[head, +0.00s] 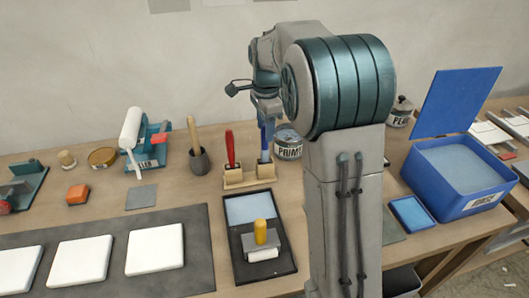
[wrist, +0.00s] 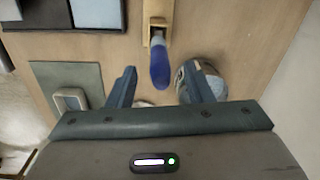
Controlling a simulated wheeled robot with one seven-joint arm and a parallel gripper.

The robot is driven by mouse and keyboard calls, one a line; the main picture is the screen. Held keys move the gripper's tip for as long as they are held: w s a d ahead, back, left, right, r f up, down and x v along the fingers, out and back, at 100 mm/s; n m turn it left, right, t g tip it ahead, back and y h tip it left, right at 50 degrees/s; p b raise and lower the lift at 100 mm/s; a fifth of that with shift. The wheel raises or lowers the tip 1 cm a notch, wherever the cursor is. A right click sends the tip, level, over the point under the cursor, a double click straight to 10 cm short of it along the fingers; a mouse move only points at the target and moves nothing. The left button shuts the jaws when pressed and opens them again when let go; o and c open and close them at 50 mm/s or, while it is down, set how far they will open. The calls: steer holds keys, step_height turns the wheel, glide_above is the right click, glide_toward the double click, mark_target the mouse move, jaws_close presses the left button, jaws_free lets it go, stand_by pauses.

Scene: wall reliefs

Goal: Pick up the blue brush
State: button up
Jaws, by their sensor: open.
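The blue brush (head: 265,145) stands upright, handle up, in a small wooden holder (head: 264,175) on the bench. In the wrist view the blue handle (wrist: 159,65) points toward my gripper (wrist: 163,84), its end near the gap between the two spread fingers. My gripper is open and holds nothing. In the head view my gripper (head: 268,113) is above the brush and close to its top, partly hidden by my arm. The wooden holder (wrist: 157,18) also shows in the wrist view. Whether the fingers touch the handle cannot be told.
A red brush (head: 230,148) stands in its own holder just left. A primer can (head: 288,146) is close behind and right; it shows beside a finger in the wrist view (wrist: 207,78). A blue box (head: 460,178) is at right.

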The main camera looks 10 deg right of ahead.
mark_target(265, 152)
steer(key=shift+f, duration=1.35)
jaws_close()
steer(key=shift+w+r, duration=0.1)
